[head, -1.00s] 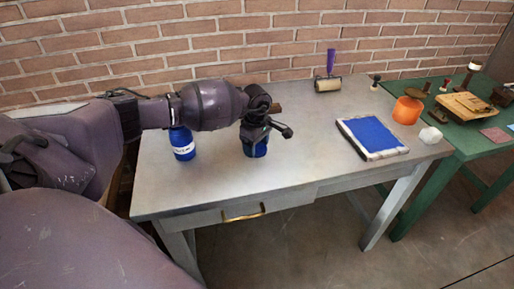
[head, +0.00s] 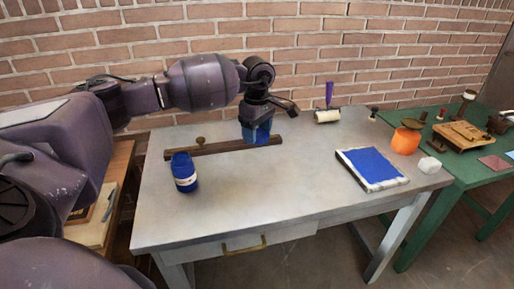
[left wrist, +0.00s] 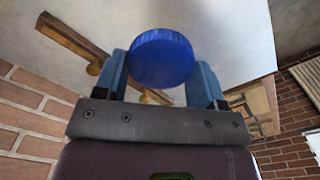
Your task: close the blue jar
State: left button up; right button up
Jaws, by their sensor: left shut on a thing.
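The blue jar (head: 185,175) stands upright on the left part of the grey table, with a pale label on its side. It is too small to tell whether its mouth is bare. My left gripper (head: 256,136) is above the table, to the right of the jar and farther back, apart from it. In the left wrist view, it is shut on a round blue lid (left wrist: 162,58) with a ribbed rim, one finger on each side. In the head view the lid is hard to tell from the blue fingers. My right gripper is not in view.
A dark wooden bar (head: 210,148) with a brass knob lies behind the jar. A blue slab (head: 372,165), a roller (head: 327,116) and an orange cup (head: 405,141) are farther right. A green table (head: 470,165) adjoins. The table's front middle is clear.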

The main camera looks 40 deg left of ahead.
pick_arm(q)
jog(key=shift+r, duration=1.4)
